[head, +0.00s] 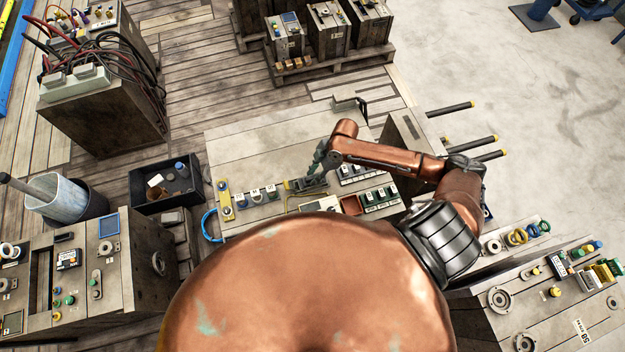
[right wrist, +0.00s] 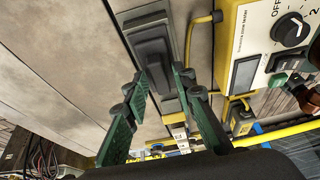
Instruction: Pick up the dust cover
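What looks like the dust cover is a dark grey block (right wrist: 152,50) on a grey plate in the right wrist view. In the head view it is a small dark piece (head: 303,185) on the wooden-topped mould block (head: 265,135), partly behind my gripper. My right gripper (head: 317,170) is above it, pointing down. In the right wrist view its green fingers (right wrist: 162,84) are apart, with the dark block ahead of and between the tips. I cannot tell whether they touch it. My left gripper is not in view.
A yellow-edged tester (right wrist: 270,45) with a knob and a yellow cable (right wrist: 188,40) lie close to the right finger. Small switch blocks (head: 380,197) stand to the right of the gripper. A black bin (head: 165,185) is at left. The back of the top is clear.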

